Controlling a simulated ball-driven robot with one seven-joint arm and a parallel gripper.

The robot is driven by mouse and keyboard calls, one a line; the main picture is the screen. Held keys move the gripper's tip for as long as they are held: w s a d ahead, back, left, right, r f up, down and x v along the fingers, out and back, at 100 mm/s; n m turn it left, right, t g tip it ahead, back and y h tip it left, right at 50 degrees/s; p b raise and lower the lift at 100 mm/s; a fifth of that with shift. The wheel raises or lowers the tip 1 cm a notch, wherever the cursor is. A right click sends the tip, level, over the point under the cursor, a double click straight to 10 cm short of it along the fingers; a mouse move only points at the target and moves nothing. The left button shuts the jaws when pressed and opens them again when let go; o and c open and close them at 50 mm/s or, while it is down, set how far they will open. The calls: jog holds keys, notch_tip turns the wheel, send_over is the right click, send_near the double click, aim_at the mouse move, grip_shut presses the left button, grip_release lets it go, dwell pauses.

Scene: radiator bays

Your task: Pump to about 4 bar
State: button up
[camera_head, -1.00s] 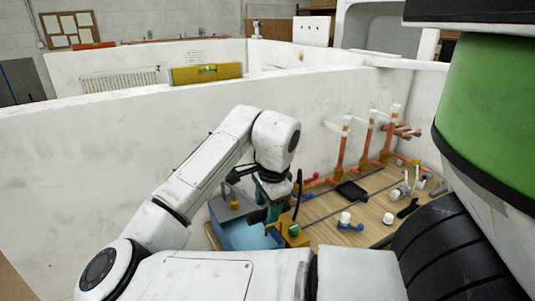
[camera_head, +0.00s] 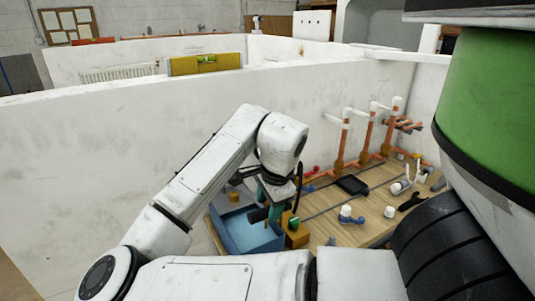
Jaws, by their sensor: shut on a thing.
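The test pump is a blue open tank (camera_head: 232,236) with pale blue water in it, standing below my arm in the lower middle. A brass-coloured block (camera_head: 297,238) with a small green part (camera_head: 293,223) sits at its right end. A black hose (camera_head: 298,190) rises beside it. My gripper (camera_head: 270,208), with teal fingers, is over the tank just left of the block. It is shut on a dark grip, seemingly the pump handle (camera_head: 258,214). My wrist partly hides the handle. No gauge reading can be made out.
A wooden board (camera_head: 375,210) lies right of the tank. It holds copper pipes (camera_head: 368,138), a black tray (camera_head: 352,185), a white-and-blue valve (camera_head: 346,215) and loose fittings. A white wall (camera_head: 100,165) stands behind my arm. A yellow level (camera_head: 205,64) rests farther back.

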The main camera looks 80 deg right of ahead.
jog(key=shift+t+h, duration=0.5)
jog(key=shift+s+a+f+b, duration=0.1)
jog(key=shift+a+f+b, duration=0.05)
jog(key=shift+f+b, duration=0.85)
jog(key=shift+a+f+b, duration=0.1)
jog(key=shift+f+b, duration=0.8)
jog(key=shift+f, duration=0.1)
notch_tip(320, 180, down, 4)
jog(key=t+h+b, duration=0.1)
jog(key=b, duration=0.5)
jog(key=shift+g+y, duration=0.4)
notch_tip(320, 180, up, 5)
jog(key=p, duration=0.7)
jog(key=shift+d, duration=0.1)
jog(key=shift+r+p, duration=0.15)
jog(key=shift+p, duration=0.35)
